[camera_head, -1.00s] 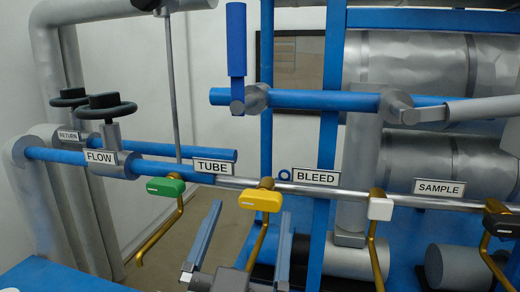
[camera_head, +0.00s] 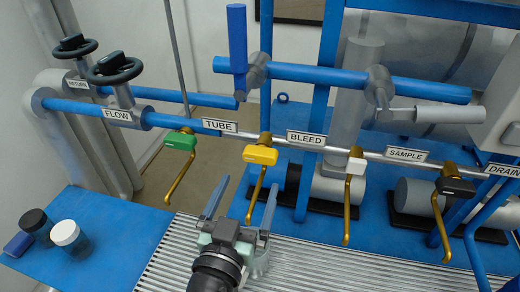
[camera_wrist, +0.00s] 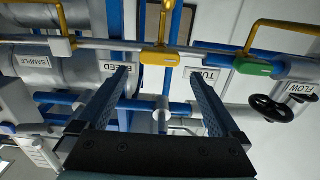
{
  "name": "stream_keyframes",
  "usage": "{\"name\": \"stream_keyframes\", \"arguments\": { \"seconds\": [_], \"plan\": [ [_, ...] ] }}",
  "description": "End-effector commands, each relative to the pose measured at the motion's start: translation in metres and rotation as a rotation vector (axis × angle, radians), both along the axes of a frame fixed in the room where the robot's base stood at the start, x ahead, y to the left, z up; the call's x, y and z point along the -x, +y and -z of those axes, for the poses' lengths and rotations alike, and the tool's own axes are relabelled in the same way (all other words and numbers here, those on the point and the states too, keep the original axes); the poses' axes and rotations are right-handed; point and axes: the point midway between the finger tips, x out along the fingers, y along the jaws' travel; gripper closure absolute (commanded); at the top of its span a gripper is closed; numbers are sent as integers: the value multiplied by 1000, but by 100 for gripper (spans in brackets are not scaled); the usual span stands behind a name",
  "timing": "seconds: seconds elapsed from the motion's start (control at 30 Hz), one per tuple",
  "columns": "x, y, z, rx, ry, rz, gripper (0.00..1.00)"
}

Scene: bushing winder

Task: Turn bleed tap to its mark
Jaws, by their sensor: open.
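The BLEED label (camera_head: 306,138) sits on the pipe just right of the yellow tap (camera_head: 260,156), between it and the white tap (camera_head: 356,165). The yellow tap has a yellow handle with a small pale stripe and a brass spout hanging down. No separate target mark can be made out. My gripper (camera_head: 248,182) is open and empty, in front of and below the yellow tap. In the wrist view, which is upside down, the yellow handle (camera_wrist: 160,57) lies beyond the gap between my fingers (camera_wrist: 160,78), apart from them. The BLEED label (camera_wrist: 114,68) shows near the left finger.
A green tap (camera_head: 180,141) and TUBE label (camera_head: 220,125) are left; SAMPLE label (camera_head: 406,154) and a black tap (camera_head: 455,187) are right. Two black handwheels (camera_head: 114,69) stand upper left. Jars (camera_head: 65,233) sit on the blue table (camera_head: 120,240), beside a ribbed grey surface (camera_head: 330,270).

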Motion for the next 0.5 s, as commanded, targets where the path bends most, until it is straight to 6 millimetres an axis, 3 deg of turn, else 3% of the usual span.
{"name": "stream_keyframes", "arguments": {
  "seconds": [0.2,0.5],
  "plan": [
    [-47,-13,-3,-1,-2,2,0],
    [-86,-23,-1,-1,-1,0,0]
  ]
}}
